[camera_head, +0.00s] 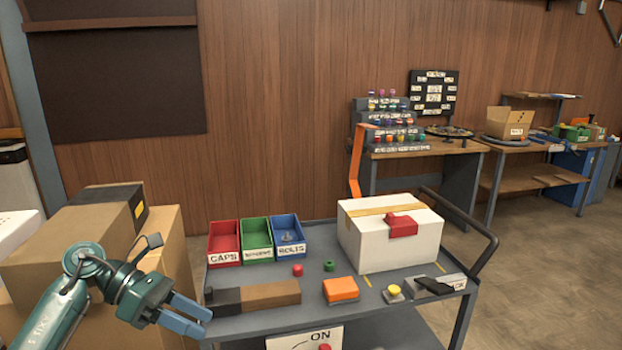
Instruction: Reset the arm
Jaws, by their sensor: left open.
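My left arm comes in at the lower left. My left gripper (190,317) is open and empty, its blue-grey fingers pointing right, beside the left edge of the grey cart (350,323) in the picture. No object shows between its fingers. My right arm and right gripper are not in view.
On the cart stand red (223,241), green (256,238) and blue (289,235) bins, a white box (395,240), a brown block (272,293) and an orange block (341,289). Cardboard boxes (75,235) crowd the left. Workbenches (420,148) stand behind; floor at right is clear.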

